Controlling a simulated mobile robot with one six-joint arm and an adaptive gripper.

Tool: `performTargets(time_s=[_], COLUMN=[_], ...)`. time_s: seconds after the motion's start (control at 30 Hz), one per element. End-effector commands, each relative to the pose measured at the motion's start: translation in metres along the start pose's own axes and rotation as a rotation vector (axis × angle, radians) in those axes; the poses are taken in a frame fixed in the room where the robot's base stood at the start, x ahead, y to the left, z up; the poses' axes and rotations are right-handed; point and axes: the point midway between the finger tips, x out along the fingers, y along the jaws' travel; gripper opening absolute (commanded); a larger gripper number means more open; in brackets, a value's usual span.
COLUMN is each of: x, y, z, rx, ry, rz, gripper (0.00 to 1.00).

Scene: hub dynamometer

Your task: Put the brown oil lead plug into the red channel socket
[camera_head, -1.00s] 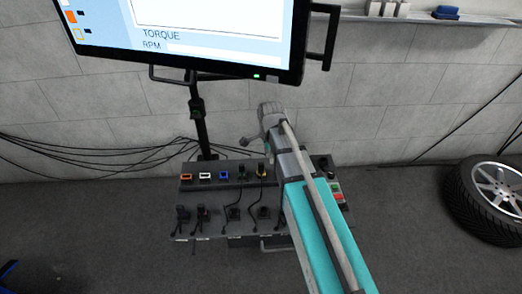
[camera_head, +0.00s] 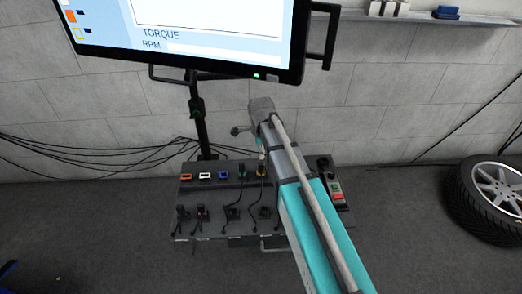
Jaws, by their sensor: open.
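The red channel socket (camera_head: 186,177) looks orange-red and is at the left end of the row on the dark panel. Several lead plugs sit in the lower row, including a dark plug (camera_head: 183,213) and another dark plug (camera_head: 203,212). They are too small for me to tell which is the brown oil lead plug. My arm reaches in from the lower right. The small dark part of my gripper (camera_head: 238,131) juts left from the wrist, above the panel and apart from the red socket. It is open; its fingers are mostly hidden or too small to make out.
A white socket (camera_head: 204,175) and blue socket (camera_head: 223,174) follow the red one. Cables run from the green (camera_head: 242,171) and yellow (camera_head: 261,168) positions. A monitor (camera_head: 200,40) hangs above on a post (camera_head: 197,115). A wheel (camera_head: 492,190) stands at right.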

Motion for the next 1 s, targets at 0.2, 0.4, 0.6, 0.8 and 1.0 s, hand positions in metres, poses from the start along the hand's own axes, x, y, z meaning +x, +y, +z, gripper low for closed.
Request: performTargets(time_s=[0.2, 0.4, 0.6, 0.8, 1.0], x=[0.014, 0.03, 0.048, 0.064, 0.079], y=[0.0, 0.0, 0.0, 0.0, 0.0], z=[0.0, 0.0, 0.0, 0.0, 0.0], rx=[0.0, -0.001, -0.001, -0.001, -0.001], ry=[0.0, 0.0, 0.0, 0.0, 0.0], rz=[0.0, 0.0, 0.0, 0.0, 0.0], gripper=[0.6, 0.6, 0.6, 0.6, 0.6])
